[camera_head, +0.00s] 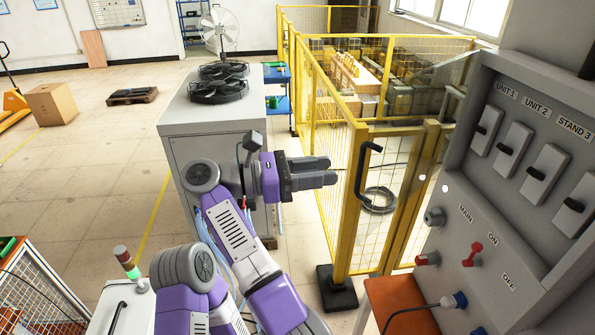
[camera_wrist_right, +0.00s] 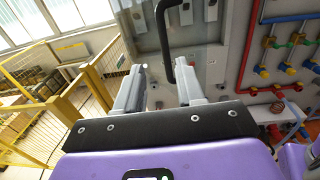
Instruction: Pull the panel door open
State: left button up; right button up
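The electrical panel (camera_head: 481,205) is a grey cabinet at the right of the head view, with labelled switches and a red lever. A black curved handle (camera_head: 363,172) shows left of the cabinet; its door looks clear, and its edges are hard to make out. The handle also shows at the top of the right wrist view (camera_wrist_right: 163,32), lying across the gap between the fingers. My right gripper (camera_head: 334,170) is open and empty, pointing at the handle, with its fingertips just left of it in the head view. Contact is not visible. My left gripper is not in view.
A yellow mesh fence (camera_head: 343,205) stands behind the handle. A grey cabinet (camera_head: 213,115) with black fans stands behind my arm. An orange surface (camera_head: 400,300) lies below the panel. Red and blue pipes (camera_wrist_right: 290,60) show at right in the wrist view.

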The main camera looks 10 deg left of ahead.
jog(key=shift+s+a, duration=0.2)
